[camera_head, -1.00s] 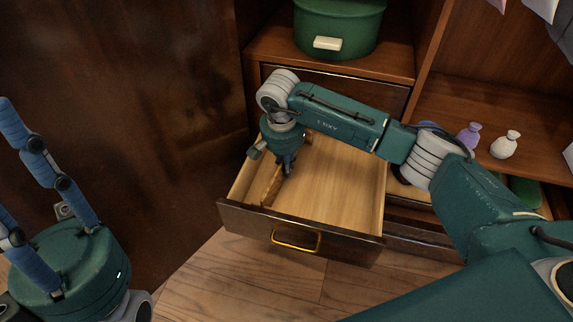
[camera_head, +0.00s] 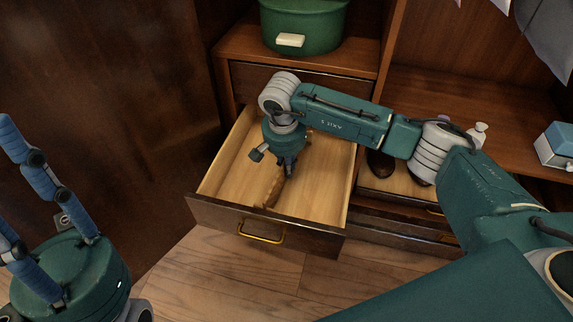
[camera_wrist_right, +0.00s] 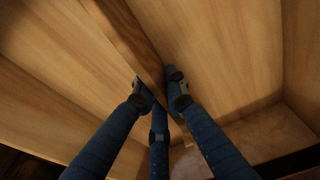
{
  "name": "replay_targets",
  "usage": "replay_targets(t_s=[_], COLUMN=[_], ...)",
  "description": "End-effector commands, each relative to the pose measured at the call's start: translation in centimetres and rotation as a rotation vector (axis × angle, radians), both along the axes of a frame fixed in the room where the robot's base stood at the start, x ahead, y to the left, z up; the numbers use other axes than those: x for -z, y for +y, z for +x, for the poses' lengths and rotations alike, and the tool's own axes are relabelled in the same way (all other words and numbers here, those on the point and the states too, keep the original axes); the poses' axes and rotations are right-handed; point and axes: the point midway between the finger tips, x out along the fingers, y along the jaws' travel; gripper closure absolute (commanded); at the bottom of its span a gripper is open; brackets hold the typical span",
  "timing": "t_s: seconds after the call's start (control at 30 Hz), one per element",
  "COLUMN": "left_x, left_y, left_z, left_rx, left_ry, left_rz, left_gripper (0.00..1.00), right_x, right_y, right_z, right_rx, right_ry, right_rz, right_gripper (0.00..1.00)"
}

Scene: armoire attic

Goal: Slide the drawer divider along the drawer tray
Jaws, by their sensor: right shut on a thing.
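The drawer divider (camera_head: 272,190) is a thin brown wooden strip standing front to back near the middle of the open drawer tray (camera_head: 323,190), which is pale wood with a dark front. My right gripper (camera_head: 286,172) points down into the tray and is shut on the divider, hiding part of it. In the right wrist view, the blue fingers (camera_wrist_right: 160,92) lie on both sides of the divider (camera_wrist_right: 128,32), over the tray floor (camera_wrist_right: 225,55). My left gripper (camera_head: 22,190) is at the left edge, fingers spread, away from the drawer.
A green round box (camera_head: 305,30) stands on the shelf above the drawer. Dark brown shoes (camera_head: 380,163) sit in a compartment right of the drawer, partly behind my arm. A white bottle (camera_head: 479,134) and a blue-and-white box (camera_head: 556,146) are farther right. Floor in front is clear.

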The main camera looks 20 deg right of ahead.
Motion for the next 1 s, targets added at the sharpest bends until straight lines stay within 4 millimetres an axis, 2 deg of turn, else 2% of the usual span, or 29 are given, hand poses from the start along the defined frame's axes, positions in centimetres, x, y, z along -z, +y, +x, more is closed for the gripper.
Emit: replay_targets(t_s=[0.23,0.27,0.37,0.73,0.87,1.0], left_x=[0.0,0.0,0.0,0.0,0.0,0.0], left_y=[0.0,0.0,0.0,0.0,0.0,0.0], left_z=[0.0,0.0,0.0,0.1,0.1,0.1], left_rx=[0.000,0.000,0.000,-0.001,-0.001,-0.001], left_ry=[0.002,0.002,0.003,0.005,0.004,0.003], left_rz=[0.001,0.001,0.001,0.000,0.000,0.000], left_gripper=[0.67,0.67,0.67,0.67,0.67,0.67], right_x=[-0.1,-0.1,-0.1,-0.6,-2.4,-5.5], right_y=[0.0,0.0,0.0,0.1,0.3,0.5], right_z=[0.0,0.0,0.0,0.0,-0.1,-0.4], right_rx=[0.000,0.000,0.000,0.000,-0.002,-0.001], right_ry=[-0.001,-0.001,-0.001,-0.002,-0.005,-0.006], right_rz=[0.001,0.001,0.001,0.001,0.001,0.001], right_gripper=[1.00,0.85,0.67,0.67,0.67,0.67])
